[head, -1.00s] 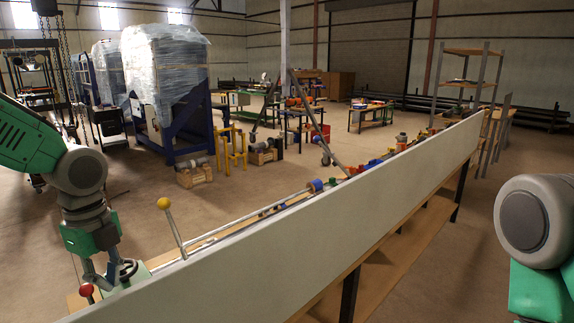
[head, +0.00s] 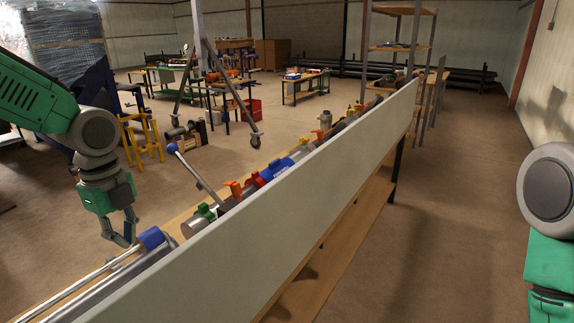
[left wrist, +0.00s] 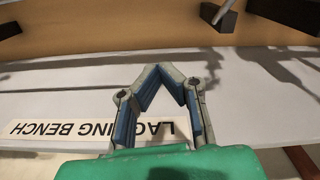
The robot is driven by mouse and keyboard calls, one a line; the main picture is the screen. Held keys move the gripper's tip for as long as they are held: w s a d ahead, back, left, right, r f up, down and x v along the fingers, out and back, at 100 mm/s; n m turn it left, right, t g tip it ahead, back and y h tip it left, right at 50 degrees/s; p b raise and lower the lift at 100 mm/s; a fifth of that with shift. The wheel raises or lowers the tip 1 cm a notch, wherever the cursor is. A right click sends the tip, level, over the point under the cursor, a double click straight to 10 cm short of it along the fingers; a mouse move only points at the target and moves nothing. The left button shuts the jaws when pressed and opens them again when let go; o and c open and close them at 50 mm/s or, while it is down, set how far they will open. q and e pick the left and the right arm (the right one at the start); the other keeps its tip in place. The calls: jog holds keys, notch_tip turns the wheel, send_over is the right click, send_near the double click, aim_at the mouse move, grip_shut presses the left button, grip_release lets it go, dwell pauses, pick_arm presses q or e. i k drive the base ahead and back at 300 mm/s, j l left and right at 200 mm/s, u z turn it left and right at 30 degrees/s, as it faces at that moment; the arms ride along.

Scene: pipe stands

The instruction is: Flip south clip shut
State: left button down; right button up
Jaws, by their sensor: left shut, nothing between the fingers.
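A pipe (head: 205,222) lies along the bench behind a pale panel. Several coloured clips sit along it: a green one (head: 207,211), an orange one (head: 235,189), a red one (head: 254,179) and a blue one (head: 270,170). I cannot tell which is the south clip, nor whether each is open or shut. My left gripper (head: 124,240) points down, shut and empty, at the bench's far side, left of the clips and near a blue collar (head: 151,238). In the left wrist view its fingertips (left wrist: 172,68) meet, with no clip between them. My right gripper is out of view.
The long upright panel (head: 270,225) runs along the bench's near side. A blue-knobbed lever (head: 195,172) tilts up behind the pipe. A lettered "bench" label (left wrist: 95,129) shows in the left wrist view. Open floor (head: 460,200) lies right of the bench.

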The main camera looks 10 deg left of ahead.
aim_at(236, 188)
jog(key=i+l+z, duration=0.1)
jog(key=i+z, duration=0.2)
jog(key=i, duration=0.85)
